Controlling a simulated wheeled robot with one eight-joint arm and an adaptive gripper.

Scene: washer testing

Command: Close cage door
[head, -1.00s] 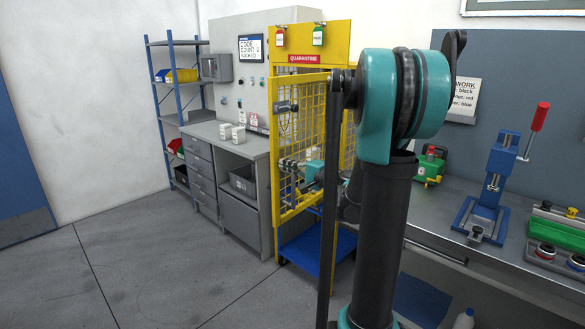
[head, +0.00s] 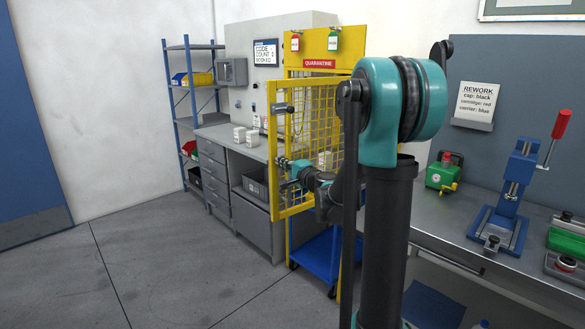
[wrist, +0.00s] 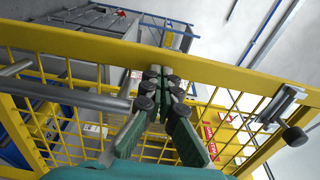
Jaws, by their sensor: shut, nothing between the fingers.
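The cage door (head: 308,90) is a yellow frame with mesh on the yellow quarantine cage (head: 320,42). It stands ajar, its free edge to the left in the head view and out in front of the cage. A dark latch handle (head: 284,108) sits near that edge; it also shows in the wrist view (wrist: 277,104). My gripper (head: 283,163) is at the door's lower left, by its free edge. In the wrist view my gripper (wrist: 163,72) has its fingers together and empty, tips overlapping the door's yellow frame bar (wrist: 90,45). Contact is hard to tell.
A grey workbench (head: 215,133) with white boxes stands left of the cage, and a blue shelf rack (head: 190,88) beyond it. A bench with a blue press (head: 508,190) and a green device (head: 443,174) is at right. The floor at front left is clear.

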